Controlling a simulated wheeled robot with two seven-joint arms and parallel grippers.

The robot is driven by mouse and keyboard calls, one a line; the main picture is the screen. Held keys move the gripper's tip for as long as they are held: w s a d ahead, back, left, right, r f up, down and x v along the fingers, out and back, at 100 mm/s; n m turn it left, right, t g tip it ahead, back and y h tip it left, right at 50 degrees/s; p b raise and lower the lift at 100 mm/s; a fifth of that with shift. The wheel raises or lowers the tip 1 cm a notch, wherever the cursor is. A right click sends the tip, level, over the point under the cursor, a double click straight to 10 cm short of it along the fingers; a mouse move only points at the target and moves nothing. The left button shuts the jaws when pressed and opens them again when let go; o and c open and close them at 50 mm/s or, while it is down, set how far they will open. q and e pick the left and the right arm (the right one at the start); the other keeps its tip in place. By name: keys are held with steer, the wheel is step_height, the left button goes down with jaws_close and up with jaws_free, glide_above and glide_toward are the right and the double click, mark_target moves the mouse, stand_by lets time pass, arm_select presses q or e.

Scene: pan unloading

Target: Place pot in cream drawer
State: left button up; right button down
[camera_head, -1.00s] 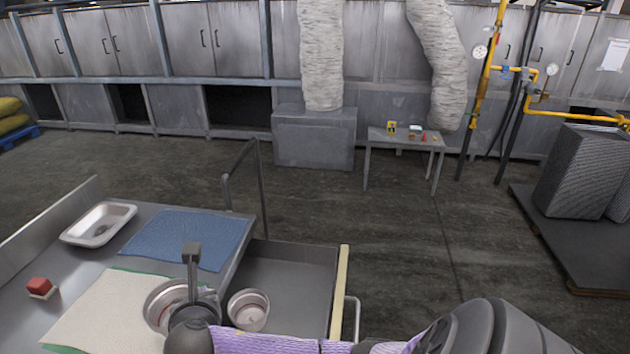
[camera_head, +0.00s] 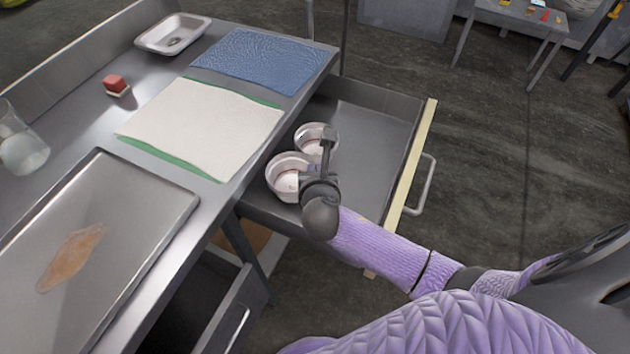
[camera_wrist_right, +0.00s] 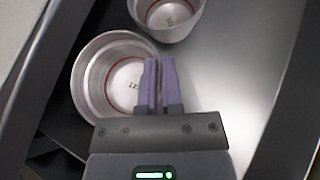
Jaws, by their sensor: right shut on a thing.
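A round silver pot (camera_head: 284,177) with a red line inside is at the near left corner of the open cream-fronted drawer (camera_head: 378,165). It also shows in the right wrist view (camera_wrist_right: 92,82). My right gripper (camera_head: 309,182) is shut on the pot's right rim; its purple fingers (camera_wrist_right: 158,84) are close together there. I cannot tell whether the pot touches the drawer floor. A second, similar pot (camera_head: 312,133) stands in the drawer just behind it, and shows at the top of the wrist view (camera_wrist_right: 166,14). My left gripper is not in view.
The drawer's right side is clear. A lower drawer (camera_head: 235,310) stands partly open.

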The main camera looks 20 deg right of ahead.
step_height(320, 180, down, 3)
steer(key=shift+r+b, duration=0.2)
steer(key=shift+b, duration=0.3)
steer(key=shift+r, duration=0.15)
steer(key=c, duration=1.2)
jaws_free()
steer(key=shift+c, duration=0.2)
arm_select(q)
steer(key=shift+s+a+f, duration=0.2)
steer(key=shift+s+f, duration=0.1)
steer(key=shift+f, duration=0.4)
arm_select(e)
steer(key=o, duration=0.5)
steer(key=shift+c, duration=0.2)
steer(key=shift+s+r+p, duration=0.1)
steer(key=shift+r+p, duration=0.1)
steer(key=shift+p, duration=0.15)
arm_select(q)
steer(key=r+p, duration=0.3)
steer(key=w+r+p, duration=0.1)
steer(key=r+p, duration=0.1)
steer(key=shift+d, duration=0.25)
arm_select(e)
steer(key=v, duration=1.1)
steer(key=shift+s, duration=0.3)
steer(key=shift+a+r, duration=0.1)
steer(key=shift+r, duration=0.05)
